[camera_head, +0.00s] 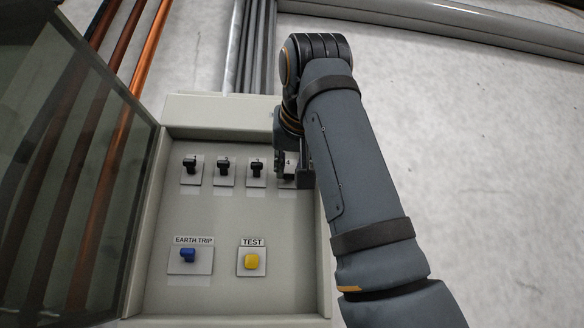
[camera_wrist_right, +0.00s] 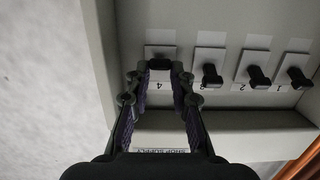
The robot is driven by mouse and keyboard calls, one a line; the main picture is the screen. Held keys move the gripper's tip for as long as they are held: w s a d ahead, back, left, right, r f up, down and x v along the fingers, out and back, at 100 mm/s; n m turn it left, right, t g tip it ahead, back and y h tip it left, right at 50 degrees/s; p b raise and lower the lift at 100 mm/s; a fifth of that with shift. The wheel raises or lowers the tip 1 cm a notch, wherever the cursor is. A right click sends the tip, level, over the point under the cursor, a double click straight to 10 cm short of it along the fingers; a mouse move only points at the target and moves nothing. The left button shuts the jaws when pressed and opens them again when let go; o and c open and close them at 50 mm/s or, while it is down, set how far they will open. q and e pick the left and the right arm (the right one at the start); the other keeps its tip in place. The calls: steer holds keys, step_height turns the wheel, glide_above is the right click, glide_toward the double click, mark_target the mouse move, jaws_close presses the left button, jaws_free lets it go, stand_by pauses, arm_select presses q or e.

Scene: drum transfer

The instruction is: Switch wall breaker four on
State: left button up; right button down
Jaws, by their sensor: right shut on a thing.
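The wall breaker box stands open in the head view, with a row of black-levered breakers on white plates. Breaker four (camera_head: 288,162) is at the right end of the row, mostly hidden by my right gripper (camera_head: 296,178). In the right wrist view the row appears upside down, and the black lever of breaker four (camera_wrist_right: 159,64) sits between the fingertips of my right gripper (camera_wrist_right: 161,72). The gripper is shut on this lever. The "4" label (camera_wrist_right: 159,86) shows between the fingers. I cannot tell the lever's exact position. My left gripper is not in view.
Breakers one (camera_head: 190,165), two (camera_head: 224,166) and three (camera_head: 257,168) sit to the left. Below are a blue EARTH TRIP knob (camera_head: 188,255) and a yellow TEST button (camera_head: 252,261). The box's open glass door (camera_head: 75,160) is at left; its raised rim (camera_head: 215,108) surrounds the panel.

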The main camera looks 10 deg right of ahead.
steer(key=shift+g, duration=0.4)
steer(key=shift+w, duration=0.1)
steer(key=shift+f, duration=0.1)
steer(key=c, duration=1.5)
jaws_free()
steer(key=shift+o, duration=1.1)
steer(key=shift+w, duration=0.2)
steer(key=shift+o, duration=0.6)
steer(key=shift+w+f, duration=0.1)
steer(key=shift+w, duration=0.25)
steer(key=v, duration=1.2)
steer(key=shift+s+r, duration=0.15)
steer(key=shift+r, duration=0.05)
steer(key=shift+w, duration=0.25)
